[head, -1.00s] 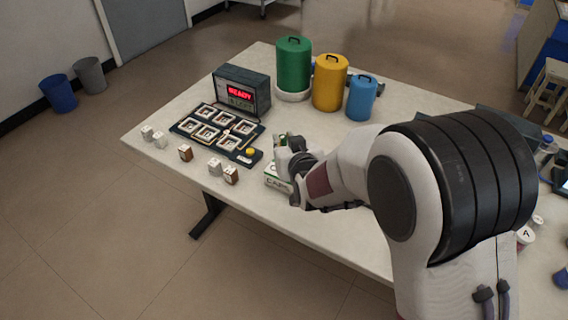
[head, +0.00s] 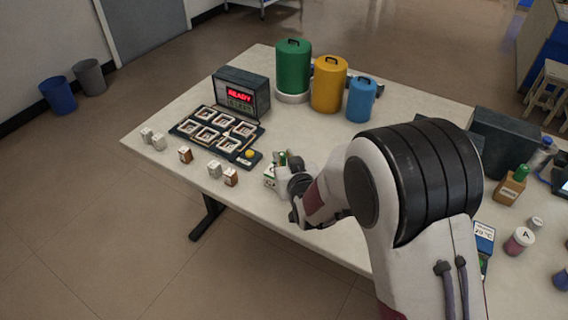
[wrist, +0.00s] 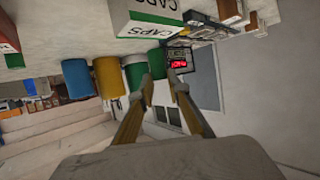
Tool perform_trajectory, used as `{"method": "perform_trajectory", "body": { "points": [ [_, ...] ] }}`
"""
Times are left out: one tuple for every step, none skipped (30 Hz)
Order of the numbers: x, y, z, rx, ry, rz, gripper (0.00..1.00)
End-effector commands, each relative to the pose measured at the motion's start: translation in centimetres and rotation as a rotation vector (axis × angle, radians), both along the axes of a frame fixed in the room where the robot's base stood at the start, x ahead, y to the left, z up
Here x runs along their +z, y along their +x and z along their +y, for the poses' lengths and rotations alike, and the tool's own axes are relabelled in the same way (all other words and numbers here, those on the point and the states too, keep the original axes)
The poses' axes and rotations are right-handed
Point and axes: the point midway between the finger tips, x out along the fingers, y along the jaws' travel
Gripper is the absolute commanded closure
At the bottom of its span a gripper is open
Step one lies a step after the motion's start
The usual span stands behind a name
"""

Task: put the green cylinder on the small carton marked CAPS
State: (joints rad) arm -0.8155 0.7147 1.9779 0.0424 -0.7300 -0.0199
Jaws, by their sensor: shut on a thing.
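The green cylinder (wrist: 157,62) is at my fingertips in the wrist view; in the head view only a small green part (head: 282,158) shows beside my gripper (head: 290,172). My gripper is shut on it, and the fingers (wrist: 163,88) show in the wrist view. The small white and green carton marked CAPS (head: 269,176) stands on the table, partly hidden by my gripper. It is large at the top of the wrist view (wrist: 132,30). The cylinder is close to the carton; I cannot tell whether they touch.
A dark tray of square frames (head: 215,132) and a box with a red display (head: 242,92) are left of the carton. Small blocks (head: 230,177) lie near the front edge. Green, yellow and blue canisters (head: 328,85) stand behind. A brown block with a green top (head: 510,190) is right.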

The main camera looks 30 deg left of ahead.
Motion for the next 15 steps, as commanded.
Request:
{"method": "perform_trajectory", "body": {
  "points": [
    [-0.7, 0.0, 0.0, 0.000, -0.002, 0.002, 1.00],
    [-1.0, 0.0, 0.0, 0.000, -0.002, 0.002, 1.00],
    [-1.3, 0.0, 0.0, 0.000, -0.002, 0.002, 1.00],
    [-1.5, 0.0, 0.0, 0.000, -0.001, 0.001, 1.00],
    [-1.8, 0.0, 0.0, 0.000, -0.001, 0.001, 1.00],
    [-2.0, 0.0, 0.0, 0.000, -0.001, 0.001, 1.00],
    [-2.2, 0.0, 0.0, 0.000, -0.001, 0.001, 1.00],
    [-2.2, 0.0, 0.0, 0.000, -0.001, 0.001, 1.00],
    [-2.3, 0.0, 0.0, 0.000, -0.001, 0.001, 1.00],
    [-2.3, 0.0, 0.0, 0.000, 0.000, 0.000, 1.00],
    [-2.3, 0.0, 0.0, 0.000, 0.000, 0.000, 1.00],
    [-2.3, 0.0, 0.0, 0.000, 0.000, 0.000, 1.00],
    [-2.3, 0.0, 0.0, 0.000, 0.000, 0.000, 1.00],
    [-2.3, 0.0, 0.0, 0.000, 0.000, 0.000, 1.00],
    [-2.3, 0.0, 0.0, 0.000, 0.000, 0.000, 1.00]
  ]
}}
